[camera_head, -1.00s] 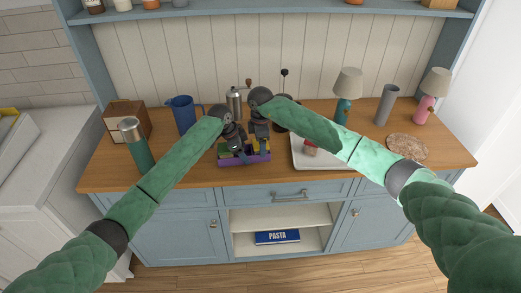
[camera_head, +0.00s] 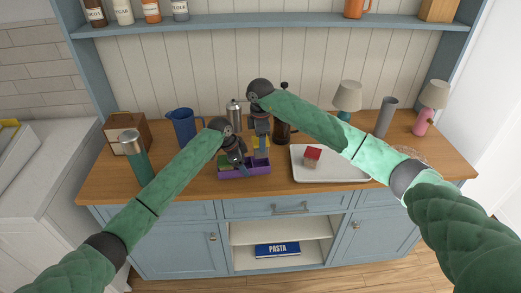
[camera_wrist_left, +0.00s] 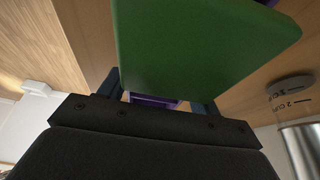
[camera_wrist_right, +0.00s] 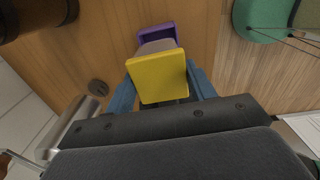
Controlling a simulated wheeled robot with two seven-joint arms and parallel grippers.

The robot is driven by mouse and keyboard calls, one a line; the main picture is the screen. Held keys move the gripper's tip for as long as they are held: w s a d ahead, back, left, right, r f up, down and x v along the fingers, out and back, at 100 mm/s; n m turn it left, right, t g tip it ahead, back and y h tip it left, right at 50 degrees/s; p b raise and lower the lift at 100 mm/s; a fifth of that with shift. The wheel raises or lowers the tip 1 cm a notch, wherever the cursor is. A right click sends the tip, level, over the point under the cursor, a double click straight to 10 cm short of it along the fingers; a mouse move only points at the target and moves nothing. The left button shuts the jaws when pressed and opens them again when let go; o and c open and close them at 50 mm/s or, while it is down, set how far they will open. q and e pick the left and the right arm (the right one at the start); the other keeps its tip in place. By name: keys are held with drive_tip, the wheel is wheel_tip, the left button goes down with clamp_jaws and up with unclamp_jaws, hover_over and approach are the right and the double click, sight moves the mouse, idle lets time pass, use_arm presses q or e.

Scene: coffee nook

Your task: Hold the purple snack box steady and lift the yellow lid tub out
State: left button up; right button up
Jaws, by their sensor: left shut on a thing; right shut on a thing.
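The purple snack box (camera_head: 246,172) sits on the wooden counter near its front edge. My left gripper (camera_head: 241,167) is shut on the box at its left part. In the left wrist view a green block-like item (camera_wrist_left: 190,40) fills the top, with a bit of purple box (camera_wrist_left: 155,101) behind it. My right gripper (camera_head: 262,142) is shut on the yellow lid tub (camera_head: 261,152) at the right part of the box. In the right wrist view the yellow lid (camera_wrist_right: 158,79) is between the fingers, with purple (camera_wrist_right: 155,36) beyond it. The tub's lower end is unclear.
A blue jug (camera_head: 184,127), green flask (camera_head: 136,160), metal pot (camera_head: 235,117) and dark French press (camera_head: 281,130) stand around. The front counter strip is clear.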

drive_tip(key=shift+r, duration=1.25)
use_arm(q)
drive_tip(key=o, duration=1.1)
drive_tip(key=shift+r, duration=0.1)
